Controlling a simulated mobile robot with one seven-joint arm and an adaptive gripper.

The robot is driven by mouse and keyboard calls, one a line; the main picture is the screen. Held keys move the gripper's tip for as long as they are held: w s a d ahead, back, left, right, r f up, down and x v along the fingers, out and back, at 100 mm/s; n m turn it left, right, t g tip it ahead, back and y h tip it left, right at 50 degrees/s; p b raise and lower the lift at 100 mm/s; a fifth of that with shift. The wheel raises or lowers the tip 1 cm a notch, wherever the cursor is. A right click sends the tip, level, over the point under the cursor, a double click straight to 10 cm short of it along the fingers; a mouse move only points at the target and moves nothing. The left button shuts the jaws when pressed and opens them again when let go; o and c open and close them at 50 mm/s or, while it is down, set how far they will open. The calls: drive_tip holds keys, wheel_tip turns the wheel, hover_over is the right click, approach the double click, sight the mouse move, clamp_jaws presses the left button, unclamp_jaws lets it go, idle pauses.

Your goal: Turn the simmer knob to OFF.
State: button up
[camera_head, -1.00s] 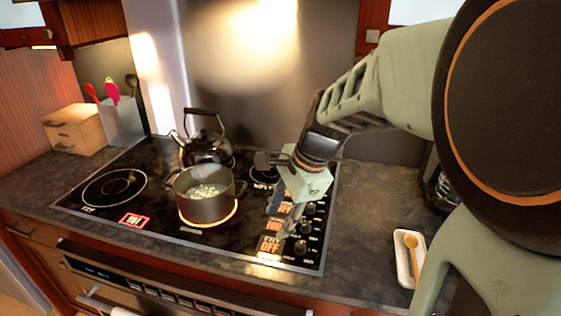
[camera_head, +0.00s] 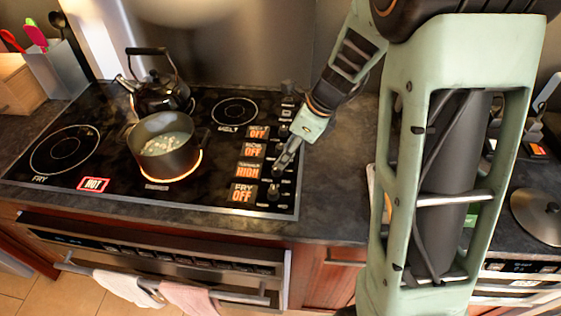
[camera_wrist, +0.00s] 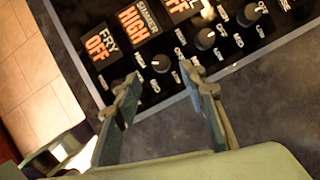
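The simmer knob (camera_wrist: 160,62) is small, round and dark with a pale pointer line. In the wrist view it shows in the gap between my fingertips, a little beyond them. The simmer display (camera_wrist: 135,20) reads HIGH in orange; it also shows in the head view (camera_head: 248,170). My gripper (camera_wrist: 158,82) is open and empty, with its fingers on either side of the knob's line of sight. In the head view my gripper (camera_head: 281,164) is low over the knob column and mostly hides the simmer knob. I cannot tell whether a finger touches it.
Other knobs (camera_wrist: 205,38) stand close by in the same row. A pot (camera_head: 165,146) sits on a glowing burner and a black kettle (camera_head: 155,92) stands behind it. A HOT sign (camera_head: 93,184) is lit. The counter (camera_head: 335,200) right of the cooktop is bare.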

sight(277, 169)
drive_tip(key=x, duration=0.6)
drive_tip(key=shift+f, duration=0.15)
drive_tip(key=shift+c, duration=0.2)
clamp_jaws()
